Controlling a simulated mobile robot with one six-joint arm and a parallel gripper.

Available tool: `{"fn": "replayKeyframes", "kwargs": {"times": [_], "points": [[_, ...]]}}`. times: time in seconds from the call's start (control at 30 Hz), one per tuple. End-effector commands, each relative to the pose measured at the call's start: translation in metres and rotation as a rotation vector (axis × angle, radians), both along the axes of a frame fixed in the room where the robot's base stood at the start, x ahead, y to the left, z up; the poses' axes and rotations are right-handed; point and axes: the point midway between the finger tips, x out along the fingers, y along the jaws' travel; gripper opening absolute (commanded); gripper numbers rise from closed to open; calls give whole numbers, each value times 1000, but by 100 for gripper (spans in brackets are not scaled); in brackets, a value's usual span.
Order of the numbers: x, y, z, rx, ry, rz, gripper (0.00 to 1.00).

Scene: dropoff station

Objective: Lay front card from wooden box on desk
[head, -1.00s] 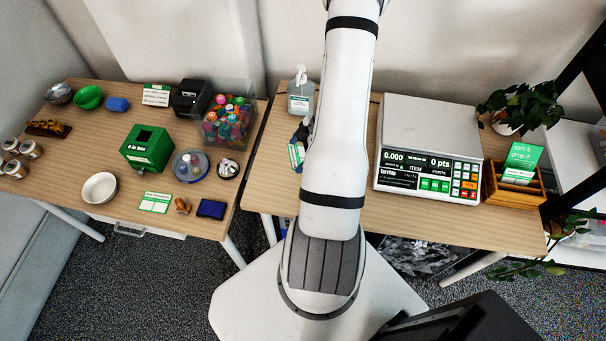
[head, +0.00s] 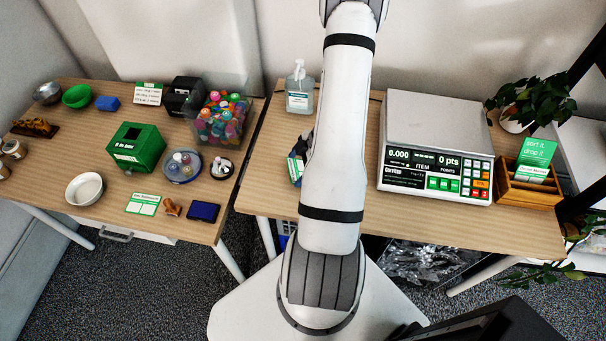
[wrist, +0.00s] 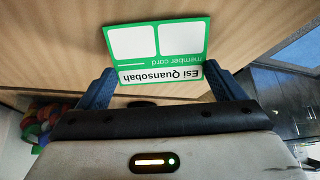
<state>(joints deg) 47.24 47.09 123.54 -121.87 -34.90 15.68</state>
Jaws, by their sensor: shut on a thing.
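My gripper (wrist: 163,78) is shut on a white and green member card (wrist: 158,48), marked "Esi Quansobah". In the wrist view the card sits between the two blue fingers, its printed face towards the camera and its text upside down. Wood surface lies behind it; whether the card touches it I cannot tell. In the head view my gripper (head: 297,165) is partly hidden behind my arm, over the left part of the right desk (head: 400,222). The wooden box (head: 528,194) stands at the right end of that desk, with cards and a green "sort it drop it" sign (head: 537,152).
A scale (head: 436,150) stands between my arm and the wooden box. A sanitizer bottle (head: 299,90) is behind my gripper. A plant (head: 528,105) is at the back right. The left table (head: 60,165) holds bowls, a green box (head: 137,148) and a clear bin (head: 220,120). A gap separates the tables.

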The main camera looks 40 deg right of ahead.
Motion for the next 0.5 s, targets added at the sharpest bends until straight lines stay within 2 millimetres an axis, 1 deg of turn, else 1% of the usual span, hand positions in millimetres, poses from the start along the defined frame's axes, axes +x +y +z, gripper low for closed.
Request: {"fn": "replayKeyframes", "kwargs": {"times": [0.07,0.1,0.2,0.4,0.5], "points": [[0,0,0,0,0,0,68],[0,0,0,0,0,0,91],[0,0,0,0,0,0,99],[0,0,0,0,0,-1,100],[2,3,4,0,0,0,100]]}}
